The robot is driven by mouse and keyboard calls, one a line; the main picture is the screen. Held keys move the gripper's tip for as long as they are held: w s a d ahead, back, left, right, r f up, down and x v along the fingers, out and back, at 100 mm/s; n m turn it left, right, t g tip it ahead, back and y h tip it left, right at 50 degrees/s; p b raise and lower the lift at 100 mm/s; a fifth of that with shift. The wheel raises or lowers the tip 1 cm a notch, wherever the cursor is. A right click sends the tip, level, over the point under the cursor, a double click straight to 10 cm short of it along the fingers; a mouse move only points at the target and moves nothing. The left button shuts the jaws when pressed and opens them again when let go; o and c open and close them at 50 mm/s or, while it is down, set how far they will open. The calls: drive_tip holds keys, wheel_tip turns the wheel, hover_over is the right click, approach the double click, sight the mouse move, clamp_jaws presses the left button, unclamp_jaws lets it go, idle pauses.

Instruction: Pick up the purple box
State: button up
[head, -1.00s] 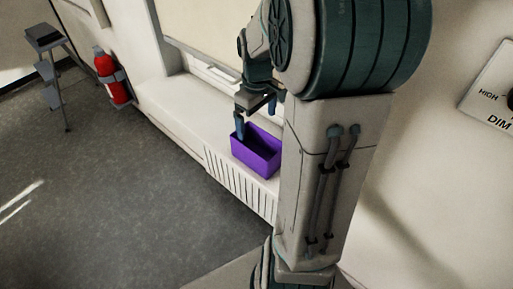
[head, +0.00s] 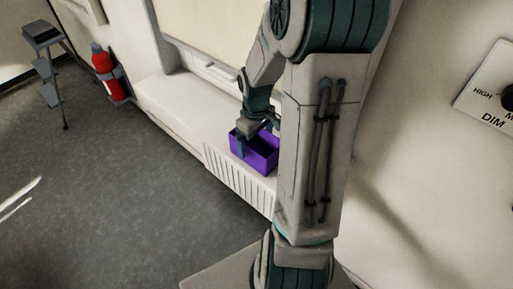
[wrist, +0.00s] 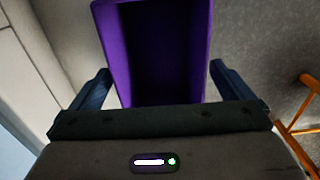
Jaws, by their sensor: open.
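The purple box (head: 262,160) is an open-topped bin standing on the white ledge (head: 185,110) under the window. My gripper (head: 254,145) is open and lowered at the box, with one blue finger showing in front of its near side. In the wrist view the box (wrist: 111,45) lies between the two spread fingers of my gripper (wrist: 155,85), with its dark hollow inside facing the camera. The fingers show apart from the box walls there. My arm hides part of the box's right side in the head view.
A red fire extinguisher (head: 105,66) hangs on the wall at the left, near a grey step stool (head: 47,62). A vent grille (head: 235,180) is below the box. An orange frame (wrist: 300,112) shows at the right in the wrist view. The grey floor (head: 110,190) is clear.

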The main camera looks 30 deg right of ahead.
drive_tip(key=c, duration=1.3)
drive_tip(key=shift+r, duration=0.15)
